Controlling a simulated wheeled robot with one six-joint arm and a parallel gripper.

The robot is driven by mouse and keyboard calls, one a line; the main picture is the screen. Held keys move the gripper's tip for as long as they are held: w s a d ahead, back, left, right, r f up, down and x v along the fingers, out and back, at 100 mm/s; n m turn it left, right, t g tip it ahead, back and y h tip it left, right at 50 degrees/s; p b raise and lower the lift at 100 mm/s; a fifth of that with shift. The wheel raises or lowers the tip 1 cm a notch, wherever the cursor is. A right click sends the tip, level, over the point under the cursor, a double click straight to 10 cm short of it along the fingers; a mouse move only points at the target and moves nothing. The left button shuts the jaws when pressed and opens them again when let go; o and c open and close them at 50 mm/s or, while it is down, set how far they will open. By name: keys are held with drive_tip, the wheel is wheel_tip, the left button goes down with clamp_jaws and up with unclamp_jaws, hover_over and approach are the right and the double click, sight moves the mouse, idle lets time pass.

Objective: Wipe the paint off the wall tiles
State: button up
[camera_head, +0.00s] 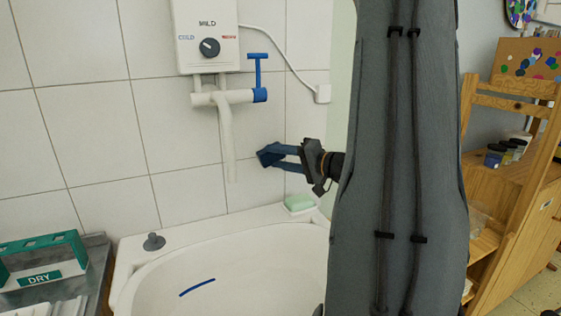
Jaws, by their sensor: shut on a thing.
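White wall tiles (108,130) with grey joints cover the wall behind the basin. I see no clear paint mark on the tiles in view; part of the wall is hidden behind my arm. My gripper (279,156) is shut on a small dark blue pad (267,154), perhaps a sponge or cloth. It holds the pad at the tiles, right of the tap spout and above the basin's back rim. I cannot tell whether the pad touches the wall. A short blue streak (197,287) lies inside the white basin (255,268).
A water heater (208,38) with a blue-levered tap (228,97) hangs left of my gripper. Green soap (299,203) and a grey plug (154,242) sit on the basin rim. A green "DRY" rack (42,260) stands left; a wooden shelf (510,170) stands right.

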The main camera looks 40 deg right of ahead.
drive_tip(key=s+d+b, duration=0.2)
drive_tip(key=d+b, duration=0.2)
drive_tip(key=d, duration=0.6)
drive_tip(key=shift+s+d+b, duration=0.25)
drive_tip(key=shift+s+b, duration=0.05)
drive_tip(key=shift+b, duration=0.1)
idle(0.6)
drive_tip(key=shift+r, duration=0.1)
drive_tip(key=w+a+b, duration=0.1)
drive_tip(key=a+b, duration=0.3)
drive_tip(key=a, duration=0.3)
drive_tip(key=shift+w, duration=0.35)
drive_tip(key=shift+w+a+b, duration=0.25)
drive_tip(key=shift+a+b, duration=0.35)
drive_tip(key=shift+a, duration=0.25)
drive_tip(key=shift+w+a+b, duration=0.25)
drive_tip(key=shift+a+b, duration=0.3)
drive_tip(key=shift+a, duration=0.3)
